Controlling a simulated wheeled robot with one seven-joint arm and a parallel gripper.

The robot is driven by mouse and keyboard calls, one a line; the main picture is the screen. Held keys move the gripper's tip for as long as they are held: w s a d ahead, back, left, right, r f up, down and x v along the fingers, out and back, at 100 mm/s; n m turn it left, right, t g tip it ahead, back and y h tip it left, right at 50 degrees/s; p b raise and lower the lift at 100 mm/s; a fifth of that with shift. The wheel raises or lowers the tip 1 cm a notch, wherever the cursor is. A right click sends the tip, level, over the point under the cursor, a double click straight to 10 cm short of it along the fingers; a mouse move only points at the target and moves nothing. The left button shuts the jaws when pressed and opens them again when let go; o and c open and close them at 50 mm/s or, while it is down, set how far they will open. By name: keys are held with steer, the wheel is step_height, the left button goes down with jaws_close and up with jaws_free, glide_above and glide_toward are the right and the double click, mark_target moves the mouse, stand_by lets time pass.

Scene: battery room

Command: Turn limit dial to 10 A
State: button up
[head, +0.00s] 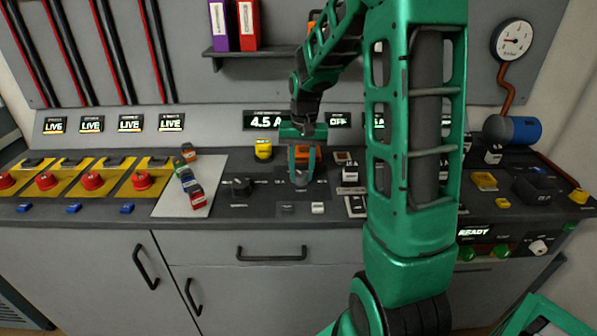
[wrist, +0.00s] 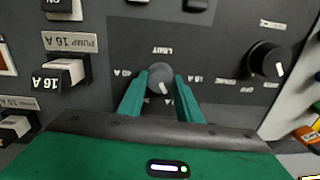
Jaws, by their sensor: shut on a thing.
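The limit dial (wrist: 159,78) is a small grey round knob on the dark panel, under an upside-down LIMIT label in the wrist view. Amp markings surround it; part of the scale is hidden by my fingers. A pale pointer mark shows on its face, but its exact setting is hard to read. My gripper (wrist: 160,92) is shut on the dial, one green finger on each side. In the head view my gripper (head: 302,176) points down onto the console. A display (head: 265,121) above reads 4.5 A.
A black selector knob (wrist: 270,62) stands beside the dial, with a yellow button (head: 263,149) behind.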

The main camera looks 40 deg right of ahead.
mark_target(301, 172)
steer(key=n, duration=0.6)
steer(key=shift+w+r+n, duration=0.15)
steer(key=shift+w+n, duration=0.15)
steer(key=n, duration=0.5)
stand_by(0.4)
steer(key=o, duration=1)
steer(key=shift+s, duration=0.1)
steer(key=shift+o, duration=0.2)
step_height(301, 172, up, 11)
steer(key=shift+d+f, duration=0.15)
steer(key=shift+f, duration=0.05)
